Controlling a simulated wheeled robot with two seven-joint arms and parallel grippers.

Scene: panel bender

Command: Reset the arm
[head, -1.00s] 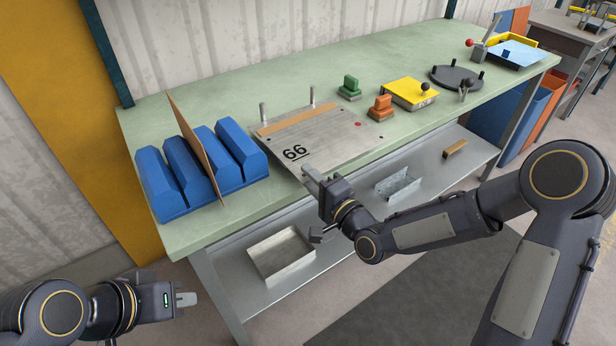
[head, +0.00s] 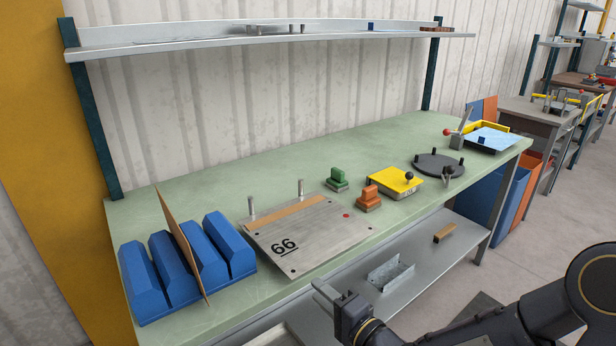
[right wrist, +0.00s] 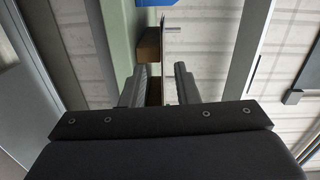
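My right gripper (head: 328,292) is in the lower middle of the head view, in front of the bench's front edge, below the grey metal plate marked 66 (head: 310,235). Its arm comes in from the lower right. In the right wrist view its two fingers (right wrist: 160,88) stand apart with a gap between them. I see nothing clamped there; a brown block (right wrist: 150,44) shows beyond the fingertips. My left gripper is outside the head view.
The green bench (head: 190,195) carries a blue slotted rack (head: 226,245) holding a brown sheet, an orange block (head: 368,200), a green block (head: 337,180), a yellow fixture (head: 393,181) and a dark round fixture (head: 438,164). An upper shelf (head: 270,42) spans the back.

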